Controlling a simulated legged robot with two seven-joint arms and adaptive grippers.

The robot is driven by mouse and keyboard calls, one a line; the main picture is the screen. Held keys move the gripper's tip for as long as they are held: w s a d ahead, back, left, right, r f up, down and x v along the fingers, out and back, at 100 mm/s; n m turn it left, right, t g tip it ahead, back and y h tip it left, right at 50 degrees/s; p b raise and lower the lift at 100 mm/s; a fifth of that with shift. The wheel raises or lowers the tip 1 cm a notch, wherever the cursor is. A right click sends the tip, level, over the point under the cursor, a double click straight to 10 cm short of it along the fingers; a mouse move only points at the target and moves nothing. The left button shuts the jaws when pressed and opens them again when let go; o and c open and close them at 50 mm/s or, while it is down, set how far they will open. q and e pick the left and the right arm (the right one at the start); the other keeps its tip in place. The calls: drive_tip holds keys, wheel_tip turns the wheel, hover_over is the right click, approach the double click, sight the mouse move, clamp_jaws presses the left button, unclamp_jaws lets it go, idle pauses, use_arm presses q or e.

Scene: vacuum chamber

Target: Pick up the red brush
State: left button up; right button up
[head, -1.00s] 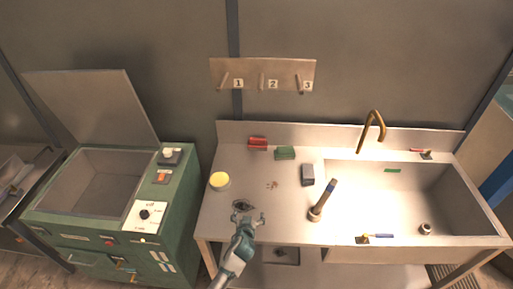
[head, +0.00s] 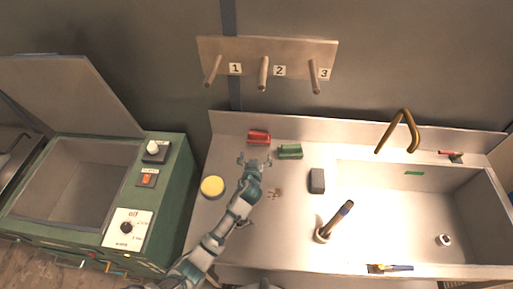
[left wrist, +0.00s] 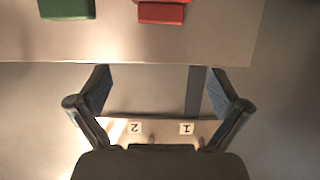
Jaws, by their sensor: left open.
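The red brush (head: 259,137), a red block-like piece, lies at the back left of the counter against the backsplash. In the left wrist view the red brush (left wrist: 162,12) is at the top edge, partly cut off. My left gripper (head: 255,162) is open and empty, just in front of the red brush in the head view and apart from it. In the left wrist view its open fingers (left wrist: 156,88) have nothing between them. My right gripper is not in view.
A green block-like piece (head: 290,152) lies right of the red brush. A yellow-topped round container (head: 212,187), a dark grey block (head: 317,181) and an upright dark-handled tool (head: 337,220) stand on the counter (head: 232,215). The sink is right; a pegboard (head: 290,55) hangs above.

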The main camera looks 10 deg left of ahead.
use_arm(q)
drive_tip(key=shift+s+a, duration=0.1)
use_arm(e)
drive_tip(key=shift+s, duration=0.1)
use_arm(q)
drive_tip(key=b, duration=0.9)
approach(259, 134)
drive_tip(key=shift+w+f, duration=0.6)
drive_tip(key=shift+w, duration=0.05)
drive_tip(key=shift+b+x, duration=0.95)
drive_tip(key=shift+x, duration=0.25)
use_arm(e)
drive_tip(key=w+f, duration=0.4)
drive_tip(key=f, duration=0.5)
use_arm(q)
drive_tip(key=shift+b+x, duration=0.75)
drive_tip(key=b+x, duration=0.3)
drive_tip(key=shift+w+r+b, duration=0.1)
drive_tip(key=shift+w+b, duration=0.15)
drive_tip(key=shift+b, duration=0.1)
drive_tip(key=shift+w, duration=0.2)
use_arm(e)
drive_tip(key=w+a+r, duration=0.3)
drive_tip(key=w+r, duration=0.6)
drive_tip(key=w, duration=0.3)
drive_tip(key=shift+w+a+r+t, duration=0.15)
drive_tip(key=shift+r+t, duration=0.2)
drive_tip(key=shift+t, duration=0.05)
